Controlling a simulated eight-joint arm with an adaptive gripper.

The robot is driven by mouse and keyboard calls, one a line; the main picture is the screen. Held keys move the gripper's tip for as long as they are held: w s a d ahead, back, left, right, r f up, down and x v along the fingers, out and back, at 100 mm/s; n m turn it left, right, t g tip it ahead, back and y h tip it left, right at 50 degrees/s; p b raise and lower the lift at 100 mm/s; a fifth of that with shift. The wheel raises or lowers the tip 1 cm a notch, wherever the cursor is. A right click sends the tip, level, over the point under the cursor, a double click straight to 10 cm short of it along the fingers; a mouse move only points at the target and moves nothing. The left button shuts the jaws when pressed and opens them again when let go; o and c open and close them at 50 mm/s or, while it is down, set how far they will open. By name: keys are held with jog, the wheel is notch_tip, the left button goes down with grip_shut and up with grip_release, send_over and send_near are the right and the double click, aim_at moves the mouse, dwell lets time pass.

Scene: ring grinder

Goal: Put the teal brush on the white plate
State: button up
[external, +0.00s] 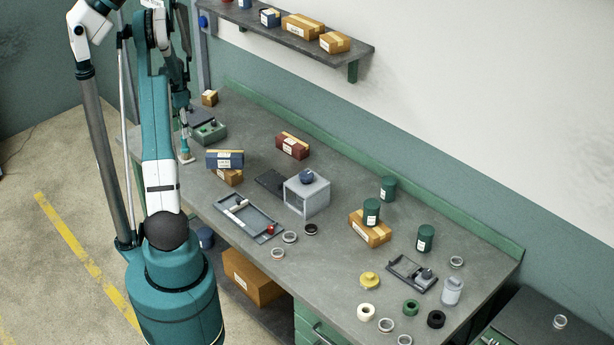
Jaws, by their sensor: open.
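A slim upright teal piece, seemingly the teal brush (184,143), stands near the left end of the bench. A small white piece, seemingly the white plate (187,159), shows flat at its lower end; they appear to touch, but the view is too small to be sure. My gripper (184,118) is at the left end of the bench, right above the teal piece. It is open. Its fingers are small and partly hidden by my arm, so I cannot tell the gap between them and the teal piece.
A grey-green device (210,132) stands just right of my gripper. A blue box (224,159) lies on a cardboard box, with a red box (292,145) beyond. A grey tray (262,238), a grey housing (307,198), green jars and several rings fill the bench's middle and right. A shelf (340,62) hangs above.

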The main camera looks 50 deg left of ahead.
jog(key=w+d+r+t+y, duration=0.1)
jog(key=w+d+r, duration=0.2)
jog(key=d+r, duration=0.6)
jog(key=w+d+r+t, duration=0.1)
jog(key=w+d+r, duration=0.3)
jog(key=d, duration=0.9)
jog(key=w+d+r+t+y, duration=0.1)
jog(key=w+d+r, duration=0.1)
jog(key=d+r, duration=0.8)
jog(key=s+d+r+n+t, duration=0.1)
jog(key=s+d+r, duration=0.1)
jog(key=d, duration=0.8)
jog(key=s+d+r+t, duration=0.1)
jog(key=s+d, duration=0.2)
jog(key=d, duration=0.7)
jog(key=s+d+t+h, duration=0.1)
jog(key=s+d, duration=0.4)
jog(key=d, duration=0.3)
jog(key=s+d+f+n+t+h, duration=0.1)
jog(key=s+d, duration=0.5)
jog(key=d, duration=0.2)
jog(key=shift+f, duration=0.1)
